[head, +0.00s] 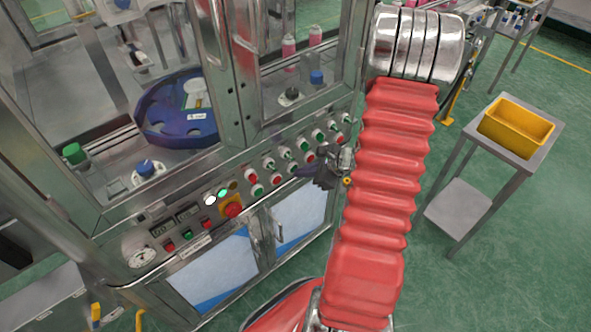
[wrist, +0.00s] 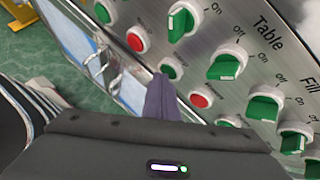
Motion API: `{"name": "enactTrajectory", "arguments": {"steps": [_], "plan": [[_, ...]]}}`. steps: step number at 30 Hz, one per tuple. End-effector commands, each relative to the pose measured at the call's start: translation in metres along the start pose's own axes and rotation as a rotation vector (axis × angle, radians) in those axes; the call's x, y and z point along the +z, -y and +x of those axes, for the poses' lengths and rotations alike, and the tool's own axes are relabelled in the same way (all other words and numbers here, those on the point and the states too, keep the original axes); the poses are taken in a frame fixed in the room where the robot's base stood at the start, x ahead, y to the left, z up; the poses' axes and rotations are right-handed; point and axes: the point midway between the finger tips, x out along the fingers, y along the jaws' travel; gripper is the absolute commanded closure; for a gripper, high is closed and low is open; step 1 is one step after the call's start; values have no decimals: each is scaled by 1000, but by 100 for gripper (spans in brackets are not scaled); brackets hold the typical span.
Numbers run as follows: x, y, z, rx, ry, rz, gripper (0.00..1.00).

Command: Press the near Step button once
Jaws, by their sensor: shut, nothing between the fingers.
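My gripper (head: 322,176) is shut and empty in front of the machine's control panel (head: 183,188), below the right-hand switches. In the wrist view its dark fingertips (wrist: 161,82) lie just beside a green round button (wrist: 172,68). I cannot tell whether they touch it. Red round buttons sit on either side, one upper left (wrist: 138,39) and one lower right (wrist: 201,95). Another green button (wrist: 228,122) is partly hidden by my gripper body. No Step label is readable, so I cannot tell which button is the Step button.
Green switches (wrist: 227,65) with On, Off, Table and Fill lettering line the panel above the buttons. A red emergency button on a yellow plate (head: 231,206) is to the left. Cabinet doors (head: 299,213) lie below. A small table with a yellow bin (head: 515,127) stands right.

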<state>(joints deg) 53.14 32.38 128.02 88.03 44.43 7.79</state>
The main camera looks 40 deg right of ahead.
Motion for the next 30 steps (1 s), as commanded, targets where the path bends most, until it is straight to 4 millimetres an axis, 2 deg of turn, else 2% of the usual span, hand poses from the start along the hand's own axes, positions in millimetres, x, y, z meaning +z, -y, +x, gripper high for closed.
{"name": "enactTrajectory", "arguments": {"steps": [30], "plan": [[-14, -13, -19, -1, 0, 2, 100]]}}
